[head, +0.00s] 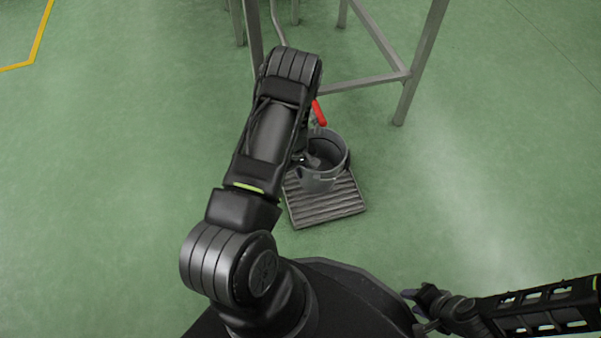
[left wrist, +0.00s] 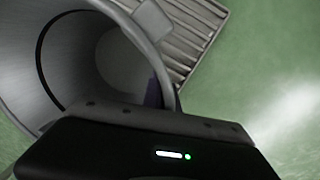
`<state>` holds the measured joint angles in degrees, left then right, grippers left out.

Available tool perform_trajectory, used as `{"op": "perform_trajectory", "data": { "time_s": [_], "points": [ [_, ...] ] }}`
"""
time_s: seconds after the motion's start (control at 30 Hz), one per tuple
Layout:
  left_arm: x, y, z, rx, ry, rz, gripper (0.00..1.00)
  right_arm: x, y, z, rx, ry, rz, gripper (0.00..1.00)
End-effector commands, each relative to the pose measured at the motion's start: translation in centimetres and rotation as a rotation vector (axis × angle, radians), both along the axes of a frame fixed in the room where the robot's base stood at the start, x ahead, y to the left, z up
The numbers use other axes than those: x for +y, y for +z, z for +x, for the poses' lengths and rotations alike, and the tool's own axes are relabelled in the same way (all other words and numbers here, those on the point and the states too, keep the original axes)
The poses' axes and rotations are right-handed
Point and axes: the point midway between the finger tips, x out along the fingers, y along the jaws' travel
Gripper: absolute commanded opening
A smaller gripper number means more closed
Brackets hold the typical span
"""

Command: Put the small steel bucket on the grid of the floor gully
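The small steel bucket (head: 333,178) appears upright over the far part of the floor gully's grid (head: 325,209). I cannot tell whether its bottom rests on the bars. In the left wrist view the bucket (left wrist: 60,60) fills the upper left, open mouth towards the camera, with the grid (left wrist: 190,35) beyond its rim. My left gripper (head: 308,160) is at the bucket's left rim, partly hidden by my arm. Its fingers are not clear enough to show whether they are closed on the bucket. My right gripper (head: 418,311) is open and empty at the lower right, away from the bucket.
A grey metal stand (head: 413,65) has legs and a crossbar just behind the bucket. A red handle (head: 319,113) shows close to the bucket's far side. Green floor lies clear to the left and right. A yellow line (head: 41,35) marks the far left.

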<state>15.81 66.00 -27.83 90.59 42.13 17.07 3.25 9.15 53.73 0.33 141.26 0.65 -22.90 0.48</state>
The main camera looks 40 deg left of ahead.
Motion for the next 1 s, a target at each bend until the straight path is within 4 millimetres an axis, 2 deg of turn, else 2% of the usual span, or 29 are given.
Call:
{"op": "perform_trajectory", "data": {
  "time_s": [0.27, 0.3, 0.53, 0.83, 1.0],
  "points": [
    [0.0, -0.3, 0.0, 0.000, 0.000, 0.000, 0.00, 0.0, -0.3, 0.1, -0.002, -0.001, 0.000, 0.36],
    [0.0, -0.1, 0.0, 0.000, 0.000, 0.000, 0.06, 0.0, -0.1, 0.1, -0.002, -0.001, 0.000, 0.36],
    [0.0, -0.1, 0.0, 0.001, 0.000, 0.000, 0.24, 0.0, -0.1, 0.1, -0.002, -0.001, 0.000, 0.36],
    [0.0, 0.1, 0.0, 0.001, 0.000, 0.000, 0.24, 0.0, 0.1, 0.0, -0.001, 0.000, 0.000, 0.36],
    [0.0, 1.6, -0.2, 0.001, 0.000, 0.000, 0.24, 0.0, 1.0, -0.1, 0.002, 0.002, 0.000, 0.36]
  ]
}}
